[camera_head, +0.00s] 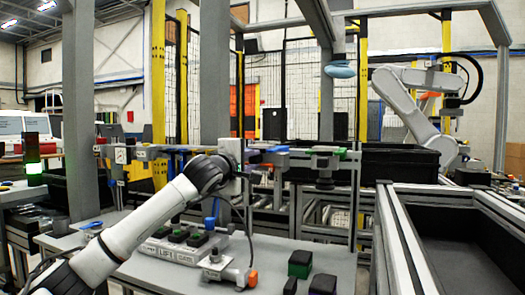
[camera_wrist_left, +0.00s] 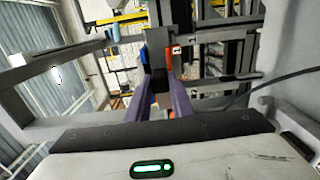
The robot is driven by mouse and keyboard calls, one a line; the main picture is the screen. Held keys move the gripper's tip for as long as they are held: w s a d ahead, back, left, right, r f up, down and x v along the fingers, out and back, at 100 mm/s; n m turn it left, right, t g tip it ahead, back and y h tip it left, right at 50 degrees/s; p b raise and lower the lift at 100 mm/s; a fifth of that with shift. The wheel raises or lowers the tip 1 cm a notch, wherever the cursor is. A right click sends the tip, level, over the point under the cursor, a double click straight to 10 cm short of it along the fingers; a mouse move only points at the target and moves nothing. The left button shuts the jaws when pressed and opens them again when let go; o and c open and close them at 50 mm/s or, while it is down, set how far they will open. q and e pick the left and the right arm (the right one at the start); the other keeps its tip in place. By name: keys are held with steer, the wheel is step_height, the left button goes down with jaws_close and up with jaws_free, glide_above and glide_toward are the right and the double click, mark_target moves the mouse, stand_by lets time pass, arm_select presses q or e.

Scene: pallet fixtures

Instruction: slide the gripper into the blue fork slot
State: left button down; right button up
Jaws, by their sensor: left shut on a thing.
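My left gripper (camera_head: 243,172) is at the end of the white arm, in front of the tool rail (camera_head: 170,150). In the left wrist view its two purple-grey fingers (camera_wrist_left: 161,85) are shut on a dark gripper tool (camera_wrist_left: 158,58). The tool is mostly hidden by my wrist in the head view. The blue fork slot (camera_head: 277,149) is on the rail just right of my wrist. A gap or contact between tool and slot cannot be told. A green fork slot (camera_head: 325,149) is further right, with a tool hanging below it. My right gripper is out of view.
A large dark bin (camera_head: 455,245) stands right. Another white robot arm (camera_head: 415,110) stands behind.

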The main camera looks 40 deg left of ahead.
arm_select(q)
steer(key=shift+r, duration=0.25)
steer(key=c, duration=1.5)
jaws_free()
steer(key=shift+s, duration=0.1)
steer(key=shift+f, duration=0.35)
steer(key=b+v, duration=0.1)
steer(key=v, duration=0.4)
steer(key=b+v, duration=0.2)
steer(key=v, duration=0.3)
steer(key=shift+s+r, duration=0.1)
steer(key=shift+r, duration=0.15)
